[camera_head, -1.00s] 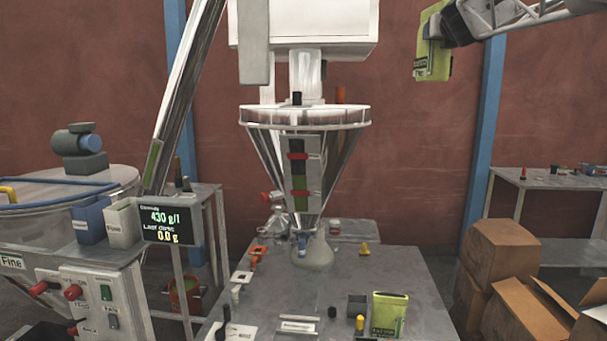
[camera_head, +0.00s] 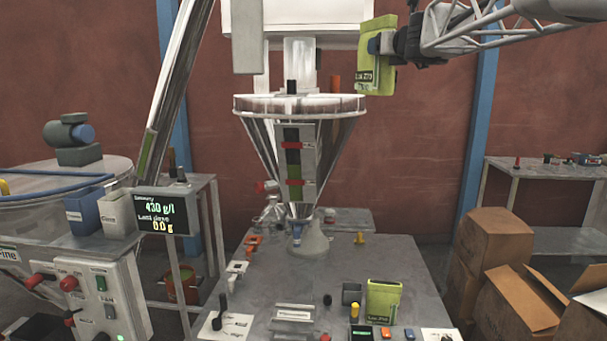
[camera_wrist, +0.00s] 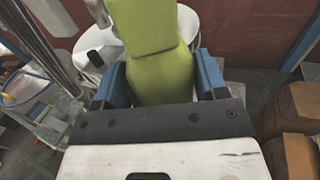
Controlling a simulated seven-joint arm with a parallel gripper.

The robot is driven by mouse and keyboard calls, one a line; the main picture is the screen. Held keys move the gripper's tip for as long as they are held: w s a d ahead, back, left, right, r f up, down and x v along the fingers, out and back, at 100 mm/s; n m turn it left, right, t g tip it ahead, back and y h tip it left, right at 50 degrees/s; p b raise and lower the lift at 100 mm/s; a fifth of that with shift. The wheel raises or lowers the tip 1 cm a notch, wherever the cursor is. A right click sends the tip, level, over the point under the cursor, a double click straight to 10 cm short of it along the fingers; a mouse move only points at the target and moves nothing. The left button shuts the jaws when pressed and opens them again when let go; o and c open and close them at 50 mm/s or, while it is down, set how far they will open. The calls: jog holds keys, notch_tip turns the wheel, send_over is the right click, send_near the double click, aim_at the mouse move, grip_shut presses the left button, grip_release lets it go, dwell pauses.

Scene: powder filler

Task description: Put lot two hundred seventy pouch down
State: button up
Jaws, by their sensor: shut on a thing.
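My gripper (camera_head: 388,44) is at the upper right in the head view, shut on a yellow-green pouch (camera_head: 371,58). The pouch is upright, high above the table, right of the steel hopper. Its label looks like "Lot 270", though the print is small. In the wrist view the held pouch (camera_wrist: 160,70) sits between the two blue fingers (camera_wrist: 160,80). A second yellow-green pouch (camera_head: 383,303) stands on the table at the front right. Its label also starts with "Lot" and is hard to read.
The hopper (camera_head: 300,130) stands over the grey table (camera_head: 280,270). A dark cup (camera_head: 351,294), a yellow-topped peg (camera_head: 355,312) and small front-edge controls are near the standing pouch. Open cardboard boxes (camera_head: 495,245) are at the right. The table's right middle is mostly clear.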

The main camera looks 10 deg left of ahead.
jog(key=a+f+n+g+y, duration=0.7)
jog(key=a+f+y, duration=0.2)
jog(key=a+f, duration=0.75)
jog(key=w+a+f+n+g, duration=0.1)
jog(key=w+f+g, duration=0.1)
jog(key=f, duration=1.7)
jog(key=w+a+f+n+g+y, duration=0.1)
jog(key=w+f, duration=0.3)
jog(key=f, duration=1.5)
jog(key=w+a+f+n+g+y, duration=0.1)
jog(key=w+a+f+n+g, duration=0.1)
jog(key=f, duration=1.7)
jog(key=shift+w+a+f+n+g, duration=0.35)
jog(key=shift+w+a+g, duration=0.35)
jog(key=shift+w, duration=0.4)
jog(key=shift+n+g+y, duration=0.35)
jog(key=shift+g+y, duration=0.05)
jog(key=shift+g, duration=0.1)
jog(key=shift+f, duration=0.2)
jog(key=shift+f, duration=3.1)
